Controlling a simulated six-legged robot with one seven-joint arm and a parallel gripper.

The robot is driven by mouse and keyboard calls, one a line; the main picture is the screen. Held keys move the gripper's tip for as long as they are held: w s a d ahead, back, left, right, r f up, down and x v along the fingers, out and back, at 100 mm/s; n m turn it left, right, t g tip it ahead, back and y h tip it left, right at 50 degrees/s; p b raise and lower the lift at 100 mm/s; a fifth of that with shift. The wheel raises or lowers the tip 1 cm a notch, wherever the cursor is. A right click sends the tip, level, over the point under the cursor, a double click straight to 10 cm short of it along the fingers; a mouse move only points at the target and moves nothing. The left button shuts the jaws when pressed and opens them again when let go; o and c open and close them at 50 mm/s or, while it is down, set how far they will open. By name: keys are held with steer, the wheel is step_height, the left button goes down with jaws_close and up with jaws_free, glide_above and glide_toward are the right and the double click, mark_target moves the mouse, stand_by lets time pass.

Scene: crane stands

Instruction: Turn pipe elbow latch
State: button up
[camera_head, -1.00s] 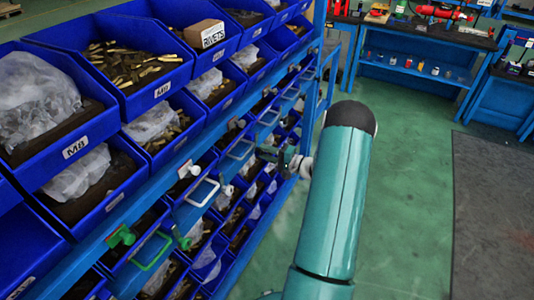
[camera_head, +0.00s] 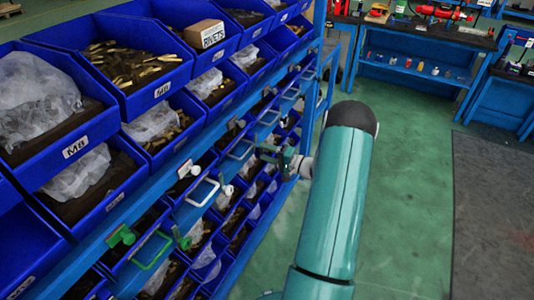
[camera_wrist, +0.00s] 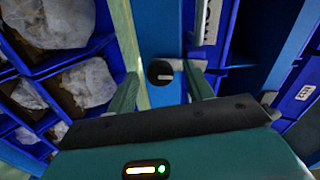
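In the wrist view, a round dark knob with a short pale bar (camera_wrist: 160,72) sits on a blue upright, and it looks like a latch. My gripper (camera_wrist: 162,86) is open, with one green finger to the left of the knob and the other to its right. Both fingers look apart from the knob, and nothing is held. In the head view my gripper (camera_head: 270,154) is at the rack's front rail, small and partly hidden by my arm. A green latch (camera_head: 120,236) and a white latch (camera_head: 190,170) sit on the rail nearer the camera.
Blue bins (camera_head: 150,85) with bagged and loose parts fill the rack on the left. Handles, one of them green (camera_head: 152,250), stick out from the rail.

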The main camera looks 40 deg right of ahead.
steer(key=v, duration=1.3)
steer(key=shift+s, duration=0.4)
steer(key=shift+d, duration=0.1)
